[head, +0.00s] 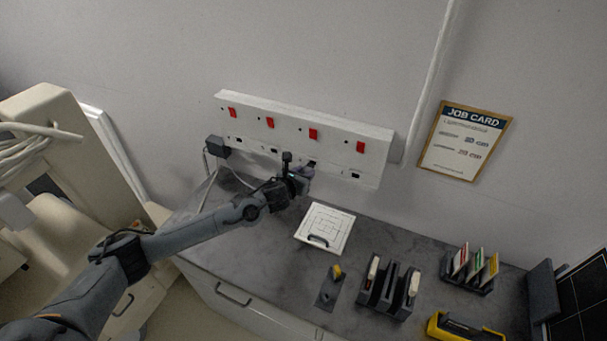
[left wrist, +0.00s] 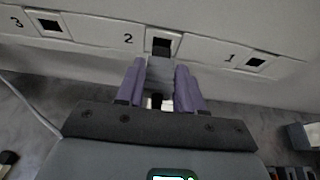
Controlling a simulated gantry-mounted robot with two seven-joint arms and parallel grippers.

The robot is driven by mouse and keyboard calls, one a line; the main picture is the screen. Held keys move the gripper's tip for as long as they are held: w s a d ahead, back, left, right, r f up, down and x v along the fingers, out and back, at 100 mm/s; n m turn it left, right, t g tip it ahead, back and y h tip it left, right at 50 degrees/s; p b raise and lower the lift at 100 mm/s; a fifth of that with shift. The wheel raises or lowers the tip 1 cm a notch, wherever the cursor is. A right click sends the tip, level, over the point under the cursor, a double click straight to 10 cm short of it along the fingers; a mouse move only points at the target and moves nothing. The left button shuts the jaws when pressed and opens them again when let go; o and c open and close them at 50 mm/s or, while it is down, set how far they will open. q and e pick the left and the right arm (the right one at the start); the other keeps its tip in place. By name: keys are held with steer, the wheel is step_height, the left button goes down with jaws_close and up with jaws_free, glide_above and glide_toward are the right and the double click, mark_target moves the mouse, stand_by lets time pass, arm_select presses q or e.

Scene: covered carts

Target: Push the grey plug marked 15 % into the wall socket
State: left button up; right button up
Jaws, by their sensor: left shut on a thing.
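The white wall socket panel (head: 290,118) has a row of dark openings, with red switches above. In the left wrist view the openings are numbered: socket 3 (left wrist: 50,25), socket 2 (left wrist: 162,42) and socket 1 (left wrist: 256,62). My left gripper (head: 305,172) is in front of the panel. Its purple fingers (left wrist: 160,88) are shut on a grey plug (left wrist: 159,72), lined up just below and in front of socket 2. I cannot tell whether the plug's tip is inside the opening. No 15 % mark is readable on it. My right gripper is not in view.
A dark box with a cable (head: 216,146) is at the panel's left end. On the grey counter (head: 245,245) are a white square panel with a handle (head: 325,228), dark racks (head: 388,288) and a yellow item (head: 460,328). A job card (head: 465,140) hangs on the wall.

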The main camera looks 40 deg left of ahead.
mark_target(310, 166)
arm_select(q)
steer(key=shift+w+a+b, duration=0.2)
steer(key=shift+w+b, duration=0.35)
steer(key=shift+w, duration=0.25)
steer(key=shift+w+a+b, duration=0.2)
steer(key=shift+w+b, duration=0.3)
steer(key=shift+w, duration=0.25)
steer(key=o, duration=1.1)
steer(key=v, duration=1)
steer(key=shift+s+d+r, duration=0.1)
steer(key=shift+s+r, duration=0.1)
steer(key=shift+s, duration=0.15)
